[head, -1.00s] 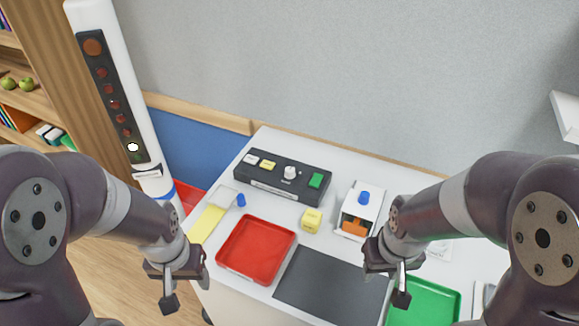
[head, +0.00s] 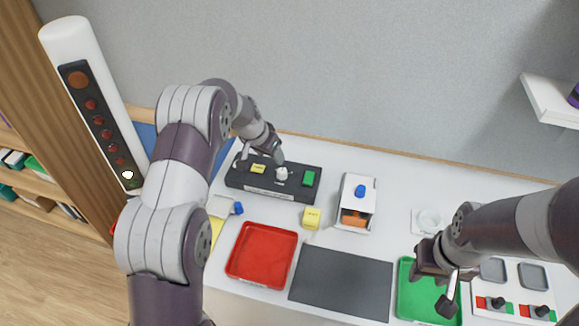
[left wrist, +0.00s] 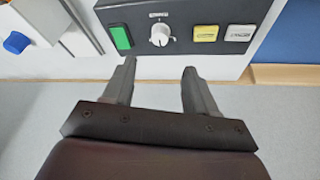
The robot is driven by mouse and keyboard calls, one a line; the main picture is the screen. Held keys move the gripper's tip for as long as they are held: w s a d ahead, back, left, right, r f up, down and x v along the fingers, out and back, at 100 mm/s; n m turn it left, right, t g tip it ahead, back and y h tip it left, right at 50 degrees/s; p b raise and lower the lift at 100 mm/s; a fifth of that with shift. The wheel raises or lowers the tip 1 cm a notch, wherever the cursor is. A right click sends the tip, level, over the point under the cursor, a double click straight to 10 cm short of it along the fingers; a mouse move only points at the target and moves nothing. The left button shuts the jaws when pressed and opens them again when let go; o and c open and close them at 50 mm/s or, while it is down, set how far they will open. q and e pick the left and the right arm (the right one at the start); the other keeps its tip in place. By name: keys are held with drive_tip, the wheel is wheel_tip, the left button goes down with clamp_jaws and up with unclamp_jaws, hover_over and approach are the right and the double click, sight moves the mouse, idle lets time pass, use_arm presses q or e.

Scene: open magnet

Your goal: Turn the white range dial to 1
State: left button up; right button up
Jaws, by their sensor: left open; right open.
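The white range dial (head: 282,173) sits on the black control panel (head: 233,180) at the back of the table, left of a green button (head: 309,178). In the left wrist view the dial (left wrist: 160,35) shows as a round knob with tick marks around it; I cannot read its setting. My left gripper (head: 260,160) is open above the panel's back edge, close to the dial. In the left wrist view its empty fingers (left wrist: 159,68) point towards the dial, apart from it. My right gripper (head: 447,292) is open and empty over the green tray.
The panel also has a yellow button (left wrist: 206,33) and a white button (left wrist: 240,33). A red tray (head: 232,270), a yellow block (head: 311,218), a dark mat (head: 340,283), a white box with a blue knob (head: 360,190) and the green tray (head: 408,305) stand in front and to the right.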

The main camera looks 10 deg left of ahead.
sight(281, 171)
use_arm(q)
drive_tip(key=p+x, duration=0.4)
drive_tip(key=x, duration=0.7)
drive_tip(key=shift+a, duration=0.15)
drive_tip(key=shift+d+f, duration=0.2)
drive_tip(key=shift+f, duration=0.2)
drive_tip(key=shift+w, duration=0.15)
drive_tip(key=c, duration=1.1)
